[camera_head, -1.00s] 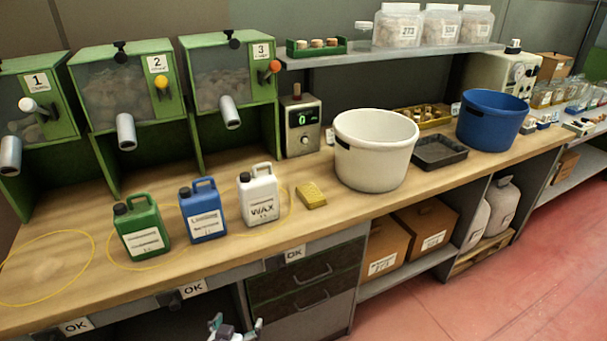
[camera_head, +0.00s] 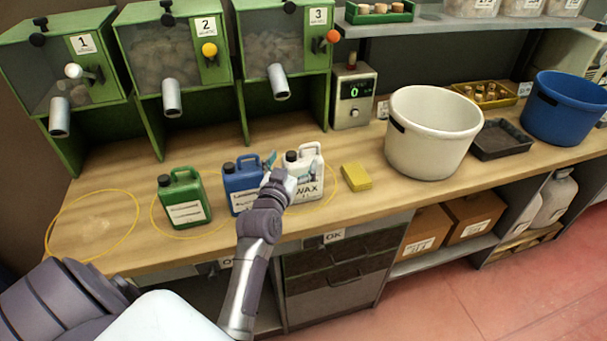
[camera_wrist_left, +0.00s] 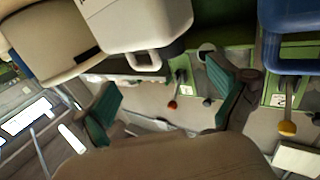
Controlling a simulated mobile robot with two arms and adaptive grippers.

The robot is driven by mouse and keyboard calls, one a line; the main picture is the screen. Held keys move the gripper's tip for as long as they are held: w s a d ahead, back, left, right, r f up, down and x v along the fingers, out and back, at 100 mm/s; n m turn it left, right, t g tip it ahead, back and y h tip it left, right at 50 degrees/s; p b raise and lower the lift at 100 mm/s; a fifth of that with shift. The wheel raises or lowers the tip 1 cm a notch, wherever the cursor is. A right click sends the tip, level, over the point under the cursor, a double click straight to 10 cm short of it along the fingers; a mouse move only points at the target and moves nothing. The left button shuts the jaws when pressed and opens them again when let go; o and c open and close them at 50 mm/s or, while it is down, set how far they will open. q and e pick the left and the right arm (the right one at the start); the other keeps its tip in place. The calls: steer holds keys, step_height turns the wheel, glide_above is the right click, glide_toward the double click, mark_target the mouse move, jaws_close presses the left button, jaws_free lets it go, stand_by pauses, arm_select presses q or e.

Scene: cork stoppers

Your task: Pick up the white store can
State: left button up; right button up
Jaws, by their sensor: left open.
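The white store can (camera_head: 312,158), labelled WAX and with a dark cap, stands upright on the wooden bench. In the left wrist view the white can (camera_wrist_left: 135,22) is at the top, its handle towards the fingers. My left gripper (camera_head: 288,167) is in front of the can in the head view and hides part of it. In the left wrist view the gripper (camera_wrist_left: 160,103) is open, its two teal fingers apart with nothing held between them. I cannot tell whether a finger touches the can. My right gripper is not in view.
A blue can (camera_head: 241,190) stands close to the left of the white one, and a green can (camera_head: 184,198) further left. A yellow block (camera_head: 356,177) and a white tub (camera_head: 425,140) are to the right. Green dispensers (camera_head: 185,75) stand behind.

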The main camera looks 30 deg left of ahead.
mark_target(300, 150)
arm_select(q)
steer(key=shift+w+a+r+p, duration=0.15)
steer(key=shift+w+p, duration=0.15)
steer(key=shift+w, duration=0.3)
steer(key=x, duration=0.2)
steer(key=p+x, duration=0.1)
steer(key=shift+w+f, duration=0.25)
steer(key=shift+w, duration=0.05)
steer(key=shift+w+a+f, duration=0.1)
steer(key=shift+w+a, duration=0.05)
steer(key=shift+w, duration=0.15)
steer(key=shift+s, duration=0.15)
steer(key=c, duration=0.4)
jaws_close()
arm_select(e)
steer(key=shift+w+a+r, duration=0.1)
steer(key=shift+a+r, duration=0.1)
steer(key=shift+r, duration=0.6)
